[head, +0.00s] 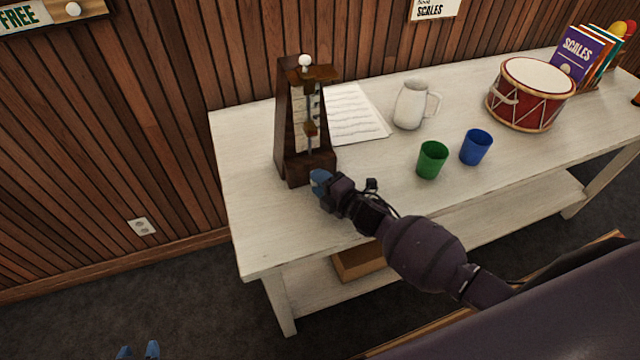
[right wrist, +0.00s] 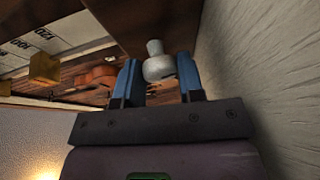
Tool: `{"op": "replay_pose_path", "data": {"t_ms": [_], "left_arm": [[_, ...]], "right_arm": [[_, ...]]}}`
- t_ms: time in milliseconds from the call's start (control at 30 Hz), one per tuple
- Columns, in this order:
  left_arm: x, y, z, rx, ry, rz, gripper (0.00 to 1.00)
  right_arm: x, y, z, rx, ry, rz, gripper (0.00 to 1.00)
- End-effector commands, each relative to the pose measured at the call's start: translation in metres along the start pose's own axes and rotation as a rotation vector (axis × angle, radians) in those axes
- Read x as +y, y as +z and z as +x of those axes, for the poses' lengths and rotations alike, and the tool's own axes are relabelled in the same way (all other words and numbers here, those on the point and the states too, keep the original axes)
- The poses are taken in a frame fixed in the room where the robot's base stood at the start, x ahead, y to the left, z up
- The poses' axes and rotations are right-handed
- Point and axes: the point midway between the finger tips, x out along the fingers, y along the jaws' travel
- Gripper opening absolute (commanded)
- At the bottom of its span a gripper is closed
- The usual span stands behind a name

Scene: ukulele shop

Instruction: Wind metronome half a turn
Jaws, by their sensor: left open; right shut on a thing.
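The dark wooden metronome (head: 284,110) stands upright near the left end of the pale table, its scale and pendulum showing on the open front. My right gripper (head: 320,182) is at the metronome's lower right side, low over the tabletop. In the right wrist view its blue fingers are on either side of a pale grey winding key (right wrist: 158,67) and are shut on it. The key is hidden in the head view. My left gripper (head: 138,351) shows only its blue fingertips at the bottom edge, apart and empty, over the floor.
Sheet music (head: 355,116) lies behind the metronome. A white mug (head: 408,106), a green cup (head: 432,160) and a blue cup (head: 476,147) stand to the right. A red drum (head: 530,95) is farther right. The table's front-left corner (head: 250,262) is clear.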

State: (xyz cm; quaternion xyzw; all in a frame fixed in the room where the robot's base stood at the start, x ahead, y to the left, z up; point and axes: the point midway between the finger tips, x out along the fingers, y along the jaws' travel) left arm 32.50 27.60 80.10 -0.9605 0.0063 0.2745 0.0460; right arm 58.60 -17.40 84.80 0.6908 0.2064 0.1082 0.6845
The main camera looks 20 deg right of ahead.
Motion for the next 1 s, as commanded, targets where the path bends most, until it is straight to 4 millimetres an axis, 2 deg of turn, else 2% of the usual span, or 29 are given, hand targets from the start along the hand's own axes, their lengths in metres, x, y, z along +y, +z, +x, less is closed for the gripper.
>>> {"op": "replay_pose_path", "data": {"t_ms": [200, 600, 633, 767, 1000], "left_arm": [[0.0000, 0.0082, -0.0013, -0.012, -0.001, -0.002, 0.43], [0.0002, 0.0061, 0.0002, -0.008, -0.001, -0.001, 0.43], [0.0002, 0.0058, 0.0005, -0.007, 0.000, -0.001, 0.43], [0.0003, 0.0041, 0.0015, -0.004, 0.000, 0.000, 0.43], [0.0005, 0.0023, 0.0025, -0.001, 0.001, 0.000, 0.43]], "right_arm": [[-0.0036, 0.0003, -0.0011, 0.003, 0.008, 0.034, 0.12], [-0.0034, -0.0001, -0.0011, 0.004, 0.010, 0.037, 0.12], [-0.0034, -0.0001, -0.0010, 0.004, 0.010, 0.037, 0.40], [-0.0026, -0.0001, -0.0007, 0.004, 0.011, 0.037, 0.60], [-0.0013, -0.0002, -0.0004, 0.005, 0.014, 0.036, 0.60]]}}
